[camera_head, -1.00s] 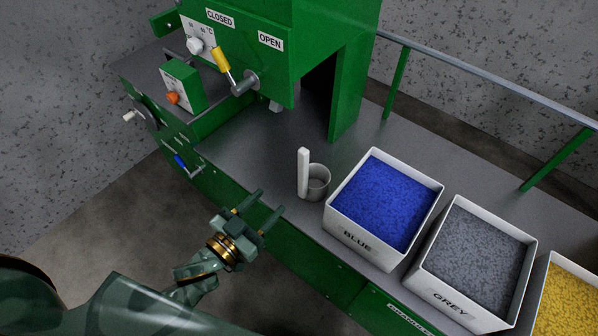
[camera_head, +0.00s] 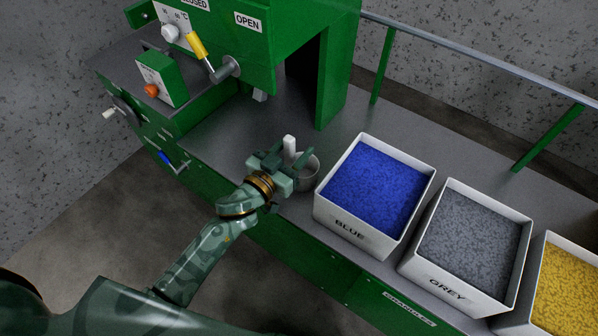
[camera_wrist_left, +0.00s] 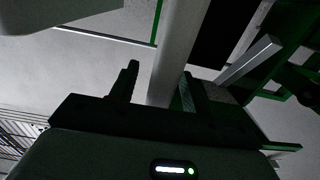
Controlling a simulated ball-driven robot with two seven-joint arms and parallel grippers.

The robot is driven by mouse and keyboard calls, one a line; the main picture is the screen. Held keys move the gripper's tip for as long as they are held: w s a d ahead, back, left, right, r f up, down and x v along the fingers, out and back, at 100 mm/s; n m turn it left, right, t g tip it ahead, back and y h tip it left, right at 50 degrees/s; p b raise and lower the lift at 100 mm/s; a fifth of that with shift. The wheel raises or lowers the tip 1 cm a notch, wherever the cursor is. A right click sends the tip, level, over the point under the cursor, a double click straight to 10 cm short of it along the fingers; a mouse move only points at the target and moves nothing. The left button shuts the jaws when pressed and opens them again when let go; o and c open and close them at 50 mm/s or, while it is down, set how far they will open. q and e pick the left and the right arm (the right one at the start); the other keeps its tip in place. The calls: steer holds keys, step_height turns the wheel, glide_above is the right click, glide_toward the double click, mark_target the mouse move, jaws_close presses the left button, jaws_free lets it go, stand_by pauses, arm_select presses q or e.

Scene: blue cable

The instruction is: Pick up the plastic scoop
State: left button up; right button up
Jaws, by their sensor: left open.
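The plastic scoop has a white upright handle (camera_head: 290,146) and a grey cup (camera_head: 308,172) beside it, standing on the grey bench top. My left gripper (camera_head: 288,156) is open at the scoop and partly hides its handle and cup. In the left wrist view a pale upright bar, the scoop handle (camera_wrist_left: 178,45), stands between the two dark fingers of the gripper (camera_wrist_left: 160,82). I cannot tell whether either finger touches it. My right gripper is not in view.
A blue granule bin (camera_head: 319,201) stands close to the right of the scoop. A grey bin (camera_head: 404,252) and a yellow bin (camera_head: 528,310) stand further right. A green machine (camera_head: 338,85) with a yellow-handled lever (camera_head: 197,46) rises behind. A rail (camera_head: 475,61) runs along the back.

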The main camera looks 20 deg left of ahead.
arm_select(q)
steer(key=shift+w+d, duration=0.15)
steer(key=shift+w, duration=0.35)
jaws_close()
